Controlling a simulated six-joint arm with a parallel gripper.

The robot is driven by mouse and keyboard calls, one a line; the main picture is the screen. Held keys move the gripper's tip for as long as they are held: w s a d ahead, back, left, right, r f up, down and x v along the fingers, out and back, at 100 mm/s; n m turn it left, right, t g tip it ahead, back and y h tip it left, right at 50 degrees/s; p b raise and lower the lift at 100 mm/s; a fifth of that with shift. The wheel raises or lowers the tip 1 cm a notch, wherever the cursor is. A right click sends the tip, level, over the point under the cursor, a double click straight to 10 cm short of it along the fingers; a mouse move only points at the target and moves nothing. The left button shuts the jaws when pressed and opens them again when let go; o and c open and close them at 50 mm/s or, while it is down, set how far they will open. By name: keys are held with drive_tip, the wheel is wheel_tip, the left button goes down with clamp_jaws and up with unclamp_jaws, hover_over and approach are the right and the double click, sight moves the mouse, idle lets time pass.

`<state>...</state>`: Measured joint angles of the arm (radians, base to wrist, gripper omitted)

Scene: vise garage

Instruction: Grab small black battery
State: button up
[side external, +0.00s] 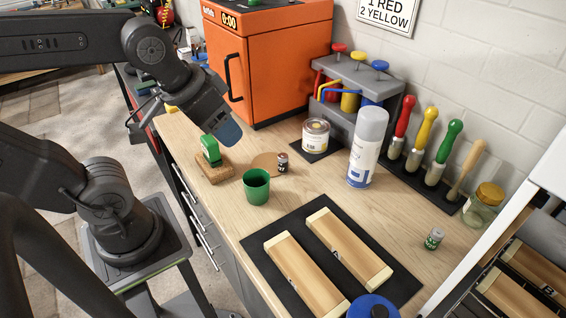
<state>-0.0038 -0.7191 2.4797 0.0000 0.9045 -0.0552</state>
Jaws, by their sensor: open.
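A small, dark cylinder with a coppery top, which looks like the small black battery (282,163), stands upright at the edge of a round tan coaster (263,165) on the wooden bench. My gripper (228,135) is above the bench, up and left of the battery and apart from it. It points down with a bluish face showing at its end. Nothing shows held in it; the gap between the fingers is hard to see from this side.
A green cup (256,187) stands just in front of the coaster. A green item (210,149) sits on a cork block (215,168) below my gripper. A tin (315,134) and spray can (367,148) stand to the right. An orange cabinet (280,60) rises behind.

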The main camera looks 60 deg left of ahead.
drive_tip(key=w+a+f+n+g, duration=0.1)
drive_tip(key=w+a+n+g, duration=0.15)
drive_tip(key=w+n, duration=0.65)
drive_tip(key=n+g, duration=0.3)
drive_tip(key=n, duration=0.7)
hover_over(284, 156)
drive_tip(key=d, duration=0.1)
wheel_tip(284, 156, down, 7)
wheel_tip(284, 156, down, 8)
drive_tip(key=shift+w, duration=0.15)
drive_tip(key=shift+s+a+f, duration=0.1)
drive_tip(key=shift+a+f, duration=0.1)
drive_tip(key=shift+f, duration=0.7)
drive_tip(key=shift+s+a+f, duration=0.1)
drive_tip(key=shift+a+f, duration=0.05)
drive_tip(key=shift+f, duration=0.75)
drive_tip(key=shift+a+f, duration=0.2)
drive_tip(key=shift+f, duration=0.7)
drive_tip(key=c, duration=1)
drive_tip(key=shift+r, duration=0.15)
